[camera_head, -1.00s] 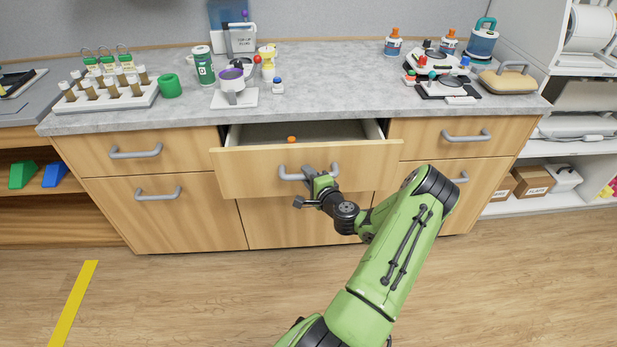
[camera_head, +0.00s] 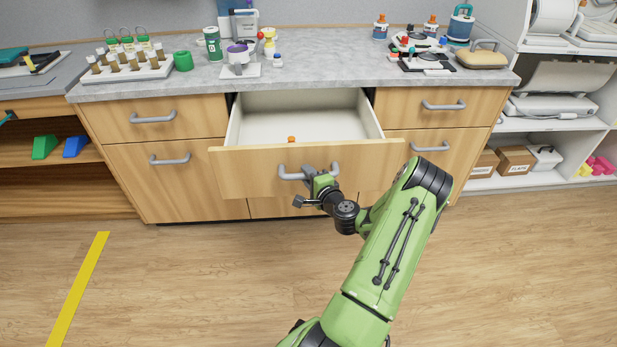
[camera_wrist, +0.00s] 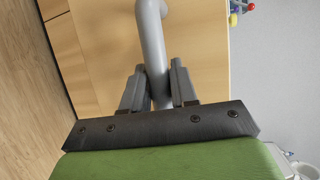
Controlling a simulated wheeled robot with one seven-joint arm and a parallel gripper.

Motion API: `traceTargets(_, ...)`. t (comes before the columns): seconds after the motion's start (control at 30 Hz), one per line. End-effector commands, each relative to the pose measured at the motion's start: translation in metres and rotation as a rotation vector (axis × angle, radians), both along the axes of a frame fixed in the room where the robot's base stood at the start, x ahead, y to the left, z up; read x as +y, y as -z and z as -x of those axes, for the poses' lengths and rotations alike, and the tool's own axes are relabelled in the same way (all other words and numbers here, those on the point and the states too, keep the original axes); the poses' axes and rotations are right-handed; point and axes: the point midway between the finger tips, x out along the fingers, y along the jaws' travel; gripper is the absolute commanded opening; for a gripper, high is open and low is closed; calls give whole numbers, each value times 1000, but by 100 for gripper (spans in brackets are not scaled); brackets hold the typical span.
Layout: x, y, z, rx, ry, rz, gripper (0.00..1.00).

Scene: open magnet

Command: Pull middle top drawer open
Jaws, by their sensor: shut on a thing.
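The middle top drawer (camera_head: 240,171) is pulled well out from the wooden cabinet, and its white inside shows. A small orange item (camera_head: 291,139) shows in it, just behind the front panel. The drawer's grey handle (camera_head: 290,173) is on the front. My gripper (camera_head: 314,172) is at the right part of this handle. In the wrist view, my gripper's two dark fingers (camera_wrist: 158,88) are shut on the grey handle bar (camera_wrist: 152,40), one on each side. The fingertips are partly hidden in the head view.
Closed drawers flank the open one. The wooden floor (camera_head: 200,290) in front is clear, with a yellow stripe (camera_head: 78,290) at the left.

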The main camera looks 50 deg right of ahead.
Motion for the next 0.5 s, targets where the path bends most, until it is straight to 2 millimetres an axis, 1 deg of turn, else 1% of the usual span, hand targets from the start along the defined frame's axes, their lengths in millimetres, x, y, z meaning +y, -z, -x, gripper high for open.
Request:
traceTargets(0.43,0,0,0,0,2,0,0)
traceTargets(0.47,0,0,0,0,2,0,29)
traceTargets(0.5,0,0,0,0,2,0,35)
